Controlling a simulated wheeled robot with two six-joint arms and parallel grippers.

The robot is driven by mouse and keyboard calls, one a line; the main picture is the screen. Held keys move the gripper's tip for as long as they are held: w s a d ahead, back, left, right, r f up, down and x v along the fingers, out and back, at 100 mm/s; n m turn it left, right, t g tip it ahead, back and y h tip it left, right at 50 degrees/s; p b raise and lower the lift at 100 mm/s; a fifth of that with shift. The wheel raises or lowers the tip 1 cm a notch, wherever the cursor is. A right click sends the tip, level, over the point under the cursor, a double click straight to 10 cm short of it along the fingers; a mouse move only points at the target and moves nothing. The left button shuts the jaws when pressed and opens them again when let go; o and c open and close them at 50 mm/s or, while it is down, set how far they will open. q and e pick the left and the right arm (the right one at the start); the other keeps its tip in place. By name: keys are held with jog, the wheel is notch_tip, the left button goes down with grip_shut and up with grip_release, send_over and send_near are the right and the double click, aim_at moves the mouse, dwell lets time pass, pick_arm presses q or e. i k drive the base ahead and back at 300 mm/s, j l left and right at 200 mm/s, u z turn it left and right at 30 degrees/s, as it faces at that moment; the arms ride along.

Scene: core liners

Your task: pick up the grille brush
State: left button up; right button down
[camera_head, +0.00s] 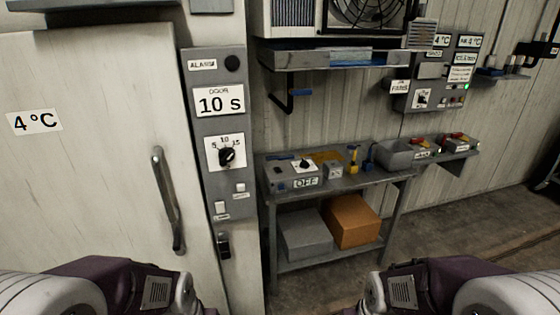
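I cannot tell for certain which item is the grille brush. A small upright tool with yellow parts (353,158) stands on the grey bench (345,186). Just right of it is a dark blue tool (369,157), also small and upright; either could be a brush, but the bristles are too small to make out. The fan grille (366,10) is at the top, above the bench. My two purple and white arms enter at the bottom left and bottom right, well short of the bench. Neither gripper's fingers show.
On the bench are a grey control box (292,176) and a grey bin (397,153). A grey box (305,234) and an orange-brown box (353,221) sit on its lower shelf. A white door with a handle (168,201) stands at left. Floor at right is clear.

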aim_at(271, 159)
jog(key=i+l+u, duration=0.65)
jog(key=l+u, duration=0.2)
jog(key=l, duration=0.3)
jog(key=i+l+u, duration=0.15)
jog(key=l+u, duration=0.3)
jog(key=l, duration=0.25)
jog(key=l+u, duration=0.45)
jog(key=l, duration=0.3)
jog(key=l+u, duration=0.4)
jog(key=l, duration=0.4)
jog(key=k+l+u, duration=0.2)
jog(key=l+u, duration=0.25)
jog(key=l, duration=0.25)
